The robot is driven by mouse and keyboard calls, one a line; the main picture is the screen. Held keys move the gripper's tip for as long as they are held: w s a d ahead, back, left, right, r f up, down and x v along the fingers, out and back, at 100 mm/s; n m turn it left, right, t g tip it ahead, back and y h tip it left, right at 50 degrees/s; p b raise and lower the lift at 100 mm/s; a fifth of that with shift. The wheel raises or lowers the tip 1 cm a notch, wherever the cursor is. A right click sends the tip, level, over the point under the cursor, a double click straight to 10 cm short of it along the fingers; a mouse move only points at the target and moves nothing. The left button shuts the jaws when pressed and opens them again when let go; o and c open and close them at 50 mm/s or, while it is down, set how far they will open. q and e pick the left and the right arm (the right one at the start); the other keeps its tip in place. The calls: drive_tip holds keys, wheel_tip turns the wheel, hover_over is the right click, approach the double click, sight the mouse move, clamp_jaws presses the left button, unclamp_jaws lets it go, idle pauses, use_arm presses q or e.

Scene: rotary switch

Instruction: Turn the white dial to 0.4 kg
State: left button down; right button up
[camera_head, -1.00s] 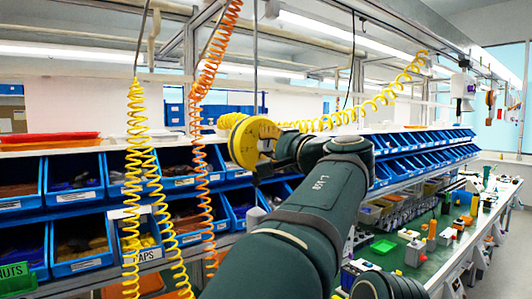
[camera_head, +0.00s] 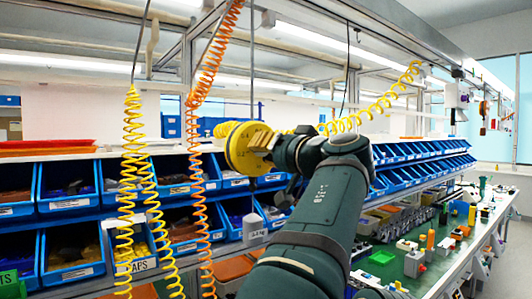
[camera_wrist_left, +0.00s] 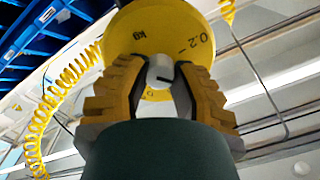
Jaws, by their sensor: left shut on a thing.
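The yellow round scale body (camera_head: 237,150) hangs in front of the blue bins in the head view. It fills the top of the left wrist view (camera_wrist_left: 150,30), where "kg" and "0.2" are printed on its face. The white dial (camera_wrist_left: 160,68) sits at its middle and bears a short black mark pointing right and slightly down. My left gripper (camera_wrist_left: 161,82) has its yellow-padded fingers shut on the dial, one on each side. In the head view my left gripper (camera_head: 262,142) reaches the scale body from the right, and the dial is hidden. My right gripper is not in view.
Yellow coiled hoses (camera_head: 130,180) and an orange one (camera_head: 203,140) hang left of the scale body. Rows of blue bins (camera_head: 75,200) stand behind. A green-topped bench (camera_head: 390,262) with small parts runs along the right.

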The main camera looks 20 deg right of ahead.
use_arm(q)
drive_tip(key=shift+n, duration=0.9)
drive_tip(key=c, duration=0.7)
unclamp_jaws()
drive_tip(key=shift+w, duration=0.1)
drive_tip(key=v, duration=1.2)
